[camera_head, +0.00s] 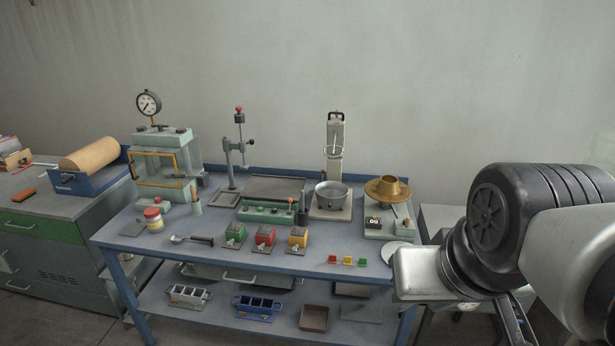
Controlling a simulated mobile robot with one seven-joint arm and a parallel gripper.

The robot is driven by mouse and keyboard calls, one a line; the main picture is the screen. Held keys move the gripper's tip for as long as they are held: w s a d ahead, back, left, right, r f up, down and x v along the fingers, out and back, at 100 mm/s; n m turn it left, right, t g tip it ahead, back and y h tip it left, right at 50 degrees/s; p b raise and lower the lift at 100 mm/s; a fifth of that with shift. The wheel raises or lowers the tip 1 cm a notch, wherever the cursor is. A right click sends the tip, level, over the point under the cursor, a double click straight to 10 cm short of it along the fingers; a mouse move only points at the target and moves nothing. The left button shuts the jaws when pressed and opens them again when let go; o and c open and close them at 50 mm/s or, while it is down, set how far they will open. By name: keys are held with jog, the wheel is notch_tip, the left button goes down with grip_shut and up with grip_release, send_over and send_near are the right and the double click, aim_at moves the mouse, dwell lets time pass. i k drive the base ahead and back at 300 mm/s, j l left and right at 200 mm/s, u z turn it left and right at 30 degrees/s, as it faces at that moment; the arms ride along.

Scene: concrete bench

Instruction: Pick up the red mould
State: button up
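The red mould (264,238) is a small block with a red body, standing upright near the front of the blue bench (150,240). It sits between a similar green mould (235,233) on its left and a yellow mould (297,238) on its right. Nothing covers it. My arm fills the right side of the picture, well away from the mould. Dark slim parts at the lower right look like my gripper (512,322). They are cut off by the bottom edge, so I cannot tell whether it is open.
A spoon (192,240) lies left of the moulds. Small red, yellow and green pieces (347,260) stand to their right. Behind are a green-fronted device (266,215), a metal pan (331,194) and a scale (385,228). A shelf (210,322) below holds more moulds.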

aim_at(264, 233)
jog(key=i+j+u, duration=0.3)
jog(key=u, duration=0.15)
jog(key=i+j+u, duration=0.15)
jog(key=i+u, duration=0.8)
